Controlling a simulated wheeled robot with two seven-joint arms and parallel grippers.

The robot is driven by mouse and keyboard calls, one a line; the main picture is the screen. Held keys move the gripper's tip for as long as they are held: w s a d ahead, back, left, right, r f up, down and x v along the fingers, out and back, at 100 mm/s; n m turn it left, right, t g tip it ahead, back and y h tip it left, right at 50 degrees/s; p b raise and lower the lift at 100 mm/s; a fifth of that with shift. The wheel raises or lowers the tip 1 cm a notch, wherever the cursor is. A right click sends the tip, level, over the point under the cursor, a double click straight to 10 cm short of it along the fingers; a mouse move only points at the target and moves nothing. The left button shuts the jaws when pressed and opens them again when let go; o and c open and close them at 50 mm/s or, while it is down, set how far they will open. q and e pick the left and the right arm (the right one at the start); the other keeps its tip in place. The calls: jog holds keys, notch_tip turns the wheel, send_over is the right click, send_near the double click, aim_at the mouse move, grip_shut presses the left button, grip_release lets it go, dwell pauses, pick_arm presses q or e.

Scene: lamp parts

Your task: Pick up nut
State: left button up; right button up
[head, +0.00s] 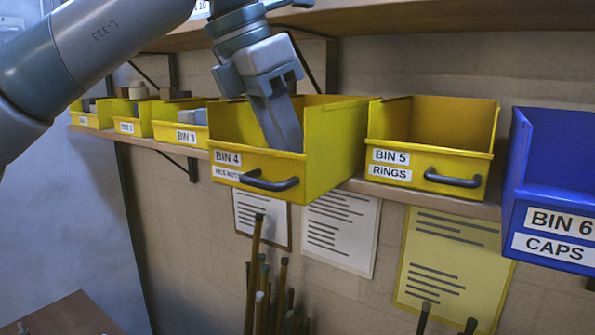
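My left gripper (277,122) reaches down into the yellow bin labelled BIN 4 (322,150), from above. The second line of that bin's label is small and seems to read hex nuts. The fingers look close together, and their tips are hidden behind the bin's front wall. I see no nut; the bin's floor is hidden. I cannot tell whether the fingers hold anything. My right gripper is not in view.
Yellow BIN 5 (432,135), labelled rings, stands right of BIN 4, and blue BIN 6 (552,190), labelled caps, is at the far right. Smaller yellow bins, including BIN 3 (180,131), line the shelf at left. Rods (254,270) stand upright below.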

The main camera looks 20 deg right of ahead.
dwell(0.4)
pick_arm(q)
grip_shut()
jog(key=shift+r, duration=0.15)
jog(key=shift+r, duration=0.5)
notch_tip(320, 180, up, 17)
jog(key=p, duration=0.1)
jog(key=shift+f, duration=0.15)
